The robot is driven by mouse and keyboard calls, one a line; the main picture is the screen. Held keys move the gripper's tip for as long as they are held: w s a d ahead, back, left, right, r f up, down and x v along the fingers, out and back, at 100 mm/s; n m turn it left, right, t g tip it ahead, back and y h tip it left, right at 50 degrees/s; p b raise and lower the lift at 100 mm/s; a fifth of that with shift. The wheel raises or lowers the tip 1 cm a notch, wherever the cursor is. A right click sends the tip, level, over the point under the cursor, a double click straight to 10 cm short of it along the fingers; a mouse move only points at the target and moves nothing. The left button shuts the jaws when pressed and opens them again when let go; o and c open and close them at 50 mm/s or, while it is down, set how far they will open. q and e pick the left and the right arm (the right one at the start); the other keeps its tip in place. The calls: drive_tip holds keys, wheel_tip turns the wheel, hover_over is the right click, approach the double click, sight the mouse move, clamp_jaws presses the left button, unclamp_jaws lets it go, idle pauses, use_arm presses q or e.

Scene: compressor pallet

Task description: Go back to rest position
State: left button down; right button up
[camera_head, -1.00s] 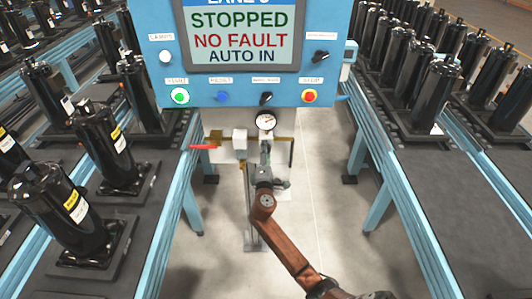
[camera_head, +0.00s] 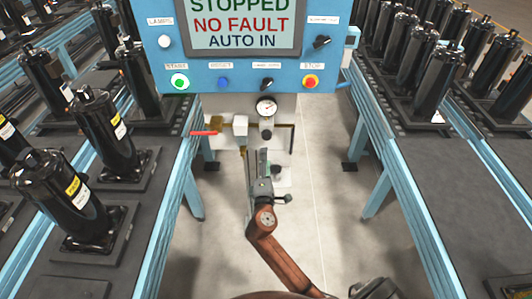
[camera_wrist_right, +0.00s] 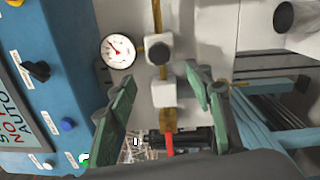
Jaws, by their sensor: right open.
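My right gripper (camera_head: 262,168) is in the middle of the head view, below the pressure gauge (camera_head: 266,107) and the valve piping. It is open, with nothing between its fingers. My right arm (camera_head: 280,258) reaches up to it from the bottom. In the right wrist view, the two green fingers of the right gripper (camera_wrist_right: 160,78) are spread apart. The piping and the red valve handle (camera_wrist_right: 169,143) show between and beyond them. The handle (camera_head: 205,133) points left in the head view. My left gripper is not in view.
A blue control panel (camera_head: 250,75) hangs above, its screen reading "STOPPED NO FAULT AUTO IN". Conveyors carrying black compressors (camera_head: 70,200) run along the left and right, with blue frames (camera_head: 400,205). Clear floor (camera_head: 325,215) lies between them.

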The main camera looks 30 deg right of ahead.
drive_tip(key=shift+s+a, duration=0.15)
drive_tip(key=shift+s, duration=0.05)
idle(0.4)
drive_tip(key=s+a+f+m+g+y, duration=0.1)
drive_tip(key=s+f+g+y, duration=0.2)
drive_tip(key=f, duration=1.6)
drive_tip(key=s+a+f+g+y, duration=0.1)
drive_tip(key=s+f+g+y, duration=0.15)
drive_tip(key=f, duration=1.65)
drive_tip(key=s+f+m+g+y, duration=0.2)
drive_tip(key=s+f+m+g, duration=0.15)
drive_tip(key=s+f, duration=1.35)
drive_tip(key=s+f+m+g, duration=0.1)
drive_tip(key=s+f+m, duration=0.1)
drive_tip(key=s+f, duration=0.4)
drive_tip(key=s+f+m+g+y, duration=0.1)
drive_tip(key=s+f, duration=0.5)
drive_tip(key=s, duration=1.1)
drive_tip(key=s+f+m+g+y, duration=0.1)
drive_tip(key=s+f+m+g, duration=0.2)
drive_tip(key=s+f, duration=0.3)
drive_tip(key=s+m, duration=0.1)
drive_tip(key=s, duration=0.4)
drive_tip(key=shift+s+a, duration=0.35)
